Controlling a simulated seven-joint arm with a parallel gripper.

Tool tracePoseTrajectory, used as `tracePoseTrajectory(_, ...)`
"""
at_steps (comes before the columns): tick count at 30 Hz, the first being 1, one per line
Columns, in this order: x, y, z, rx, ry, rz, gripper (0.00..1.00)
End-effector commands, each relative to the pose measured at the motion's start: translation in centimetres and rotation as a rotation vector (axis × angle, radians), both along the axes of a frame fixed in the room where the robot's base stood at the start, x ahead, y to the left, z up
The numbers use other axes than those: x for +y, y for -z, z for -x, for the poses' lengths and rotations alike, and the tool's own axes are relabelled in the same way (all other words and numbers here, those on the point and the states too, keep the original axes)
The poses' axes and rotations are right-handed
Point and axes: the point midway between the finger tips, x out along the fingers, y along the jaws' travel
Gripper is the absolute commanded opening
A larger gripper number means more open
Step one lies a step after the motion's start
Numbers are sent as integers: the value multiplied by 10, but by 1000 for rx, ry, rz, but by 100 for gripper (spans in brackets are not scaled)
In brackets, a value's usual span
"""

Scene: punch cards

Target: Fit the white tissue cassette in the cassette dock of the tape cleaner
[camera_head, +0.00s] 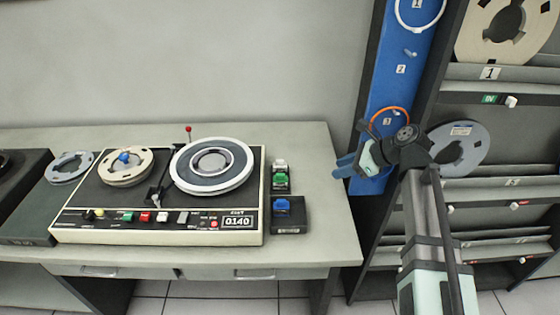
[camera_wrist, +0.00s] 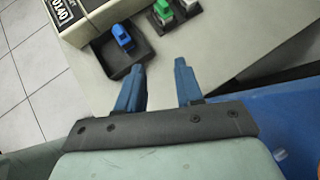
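The white cassette (camera_head: 280,162) stands at the back of a small dark holder, behind a green cassette (camera_head: 280,180). It also shows at the top edge of the wrist view (camera_wrist: 188,4), partly cut off. The tape cleaner (camera_head: 160,195) is a cream-edged machine with two reels and a row of buttons, left of the holder. I cannot tell which part of it is the cassette dock. My gripper (camera_head: 344,166) is open and empty, right of the holder and near the blue panel. Its blue fingers stand apart over the table in the wrist view (camera_wrist: 160,68).
A blue cassette (camera_head: 282,204) sits in a dark tray (camera_head: 291,228) in front of the holder. A blue panel (camera_head: 385,95) with numbered hooks and a reel rack (camera_head: 500,170) stand on the right. The table's right part (camera_head: 325,215) is bare.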

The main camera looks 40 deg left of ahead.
Motion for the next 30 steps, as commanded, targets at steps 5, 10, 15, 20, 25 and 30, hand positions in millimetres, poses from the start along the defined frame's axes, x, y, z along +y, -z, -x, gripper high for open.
tracePoseTrajectory(5, 81, -50, 16, 132, 156, -212, 36)
tracePoseTrajectory(10, 130, -79, 23, 271, 288, -368, 36)
tracePoseTrajectory(15, 160, -99, 28, 384, 376, -469, 36)
tracePoseTrajectory(20, 184, -113, 32, 479, 440, -537, 36)
tracePoseTrajectory(25, 211, -122, 36, 549, 478, -576, 36)
tracePoseTrajectory(30, 242, -116, 39, 505, 436, -532, 36)
